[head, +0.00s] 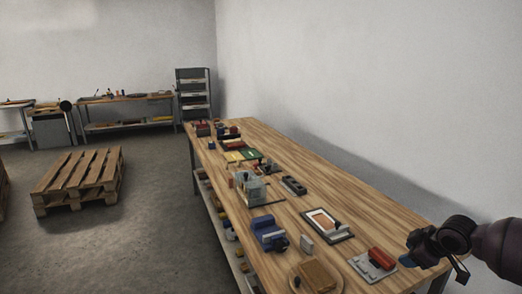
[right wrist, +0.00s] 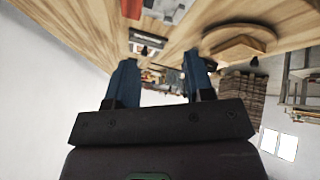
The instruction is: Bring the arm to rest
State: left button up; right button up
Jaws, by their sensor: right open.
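My right gripper (head: 408,262) comes in from the right edge of the head view, over the near right end of the long wooden workbench (head: 345,190). In the right wrist view its two blue fingers (right wrist: 160,84) stand apart with nothing between them. It is near a grey plate with a red block (head: 380,258), apart from it as far as I can tell. My left gripper does not show in either view.
The bench carries a round wooden board with a brown block (head: 316,274), a blue vise-like item (head: 268,233), a framed tray (head: 327,224) and several small items. A white wall stands along its right. A pallet (head: 80,178) lies on the open floor to the left.

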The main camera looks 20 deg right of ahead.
jog(key=s+a+f+t+y, duration=0.1)
jog(key=s+a+f+t, duration=0.1)
jog(key=a+f, duration=0.5)
jog(key=s+a+f+t, duration=0.2)
jog(key=a+f, duration=0.2)
jog(key=a, duration=0.5)
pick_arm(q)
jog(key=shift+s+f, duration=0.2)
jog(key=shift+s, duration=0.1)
pick_arm(e)
jog(key=s+a+f+m+h, duration=0.1)
jog(key=s+a+f+m, duration=0.4)
jog(key=s+a, duration=0.7)
notch_tip(320, 180, down, 2)
jog(key=shift+s+a+f+t, duration=0.1)
jog(key=shift+s+a+t, duration=0.25)
jog(key=shift+a, duration=0.45)
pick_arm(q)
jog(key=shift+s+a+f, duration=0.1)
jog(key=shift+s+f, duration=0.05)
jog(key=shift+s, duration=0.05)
pick_arm(e)
jog(key=shift+w, duration=0.1)
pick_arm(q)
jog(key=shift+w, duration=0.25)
pick_arm(e)
jog(key=shift+d, duration=0.1)
